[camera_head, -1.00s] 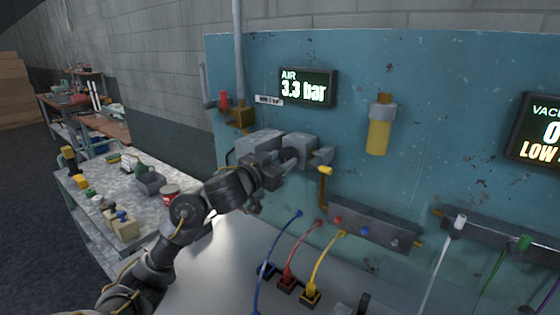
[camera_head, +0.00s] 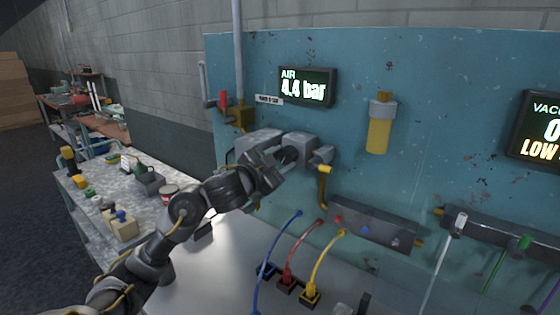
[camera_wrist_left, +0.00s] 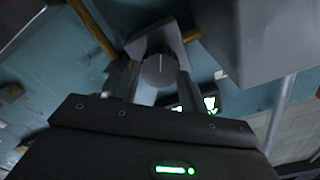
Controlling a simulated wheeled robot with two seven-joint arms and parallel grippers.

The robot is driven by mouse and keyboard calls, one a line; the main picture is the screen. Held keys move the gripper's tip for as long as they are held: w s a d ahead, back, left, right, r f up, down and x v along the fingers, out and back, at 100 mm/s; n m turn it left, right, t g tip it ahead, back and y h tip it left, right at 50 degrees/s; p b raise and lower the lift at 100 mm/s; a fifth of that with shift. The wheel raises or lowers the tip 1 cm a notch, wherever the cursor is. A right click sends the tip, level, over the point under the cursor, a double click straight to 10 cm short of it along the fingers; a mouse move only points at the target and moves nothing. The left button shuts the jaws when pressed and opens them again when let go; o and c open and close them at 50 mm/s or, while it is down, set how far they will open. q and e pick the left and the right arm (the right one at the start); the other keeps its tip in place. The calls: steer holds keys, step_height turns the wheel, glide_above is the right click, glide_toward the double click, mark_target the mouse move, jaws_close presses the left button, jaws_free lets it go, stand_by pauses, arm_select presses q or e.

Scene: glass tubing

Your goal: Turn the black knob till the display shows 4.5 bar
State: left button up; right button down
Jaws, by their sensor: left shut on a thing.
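The air display (camera_head: 306,88) on the blue panel reads 4.4 bar in the head view. My left gripper (camera_head: 282,157) is at the grey regulator (camera_head: 303,145) below the display, and the arm largely hides the knob from the head. In the left wrist view the dark round knob (camera_wrist_left: 159,68), with a pale line on its face, sits between the fingers of my left gripper (camera_wrist_left: 150,88). The gripper is shut on it. The regulator body shows behind the knob. My right gripper is not in view.
A yellow-bowled filter (camera_head: 379,131) hangs right of the display. A grey manifold (camera_head: 372,227) with blue, red and yellow tubes is lower right of the gripper. A cluttered side bench (camera_head: 110,185) stands at left. A vacuum display (camera_head: 537,128) is at the right edge.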

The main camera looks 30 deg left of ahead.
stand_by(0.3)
arm_select(q)
steer(key=o, duration=1)
steer(key=s+a, duration=0.1)
steer(key=s, duration=0.9)
steer(key=shift+s+a, duration=0.3)
steer(key=shift+s, duration=0.05)
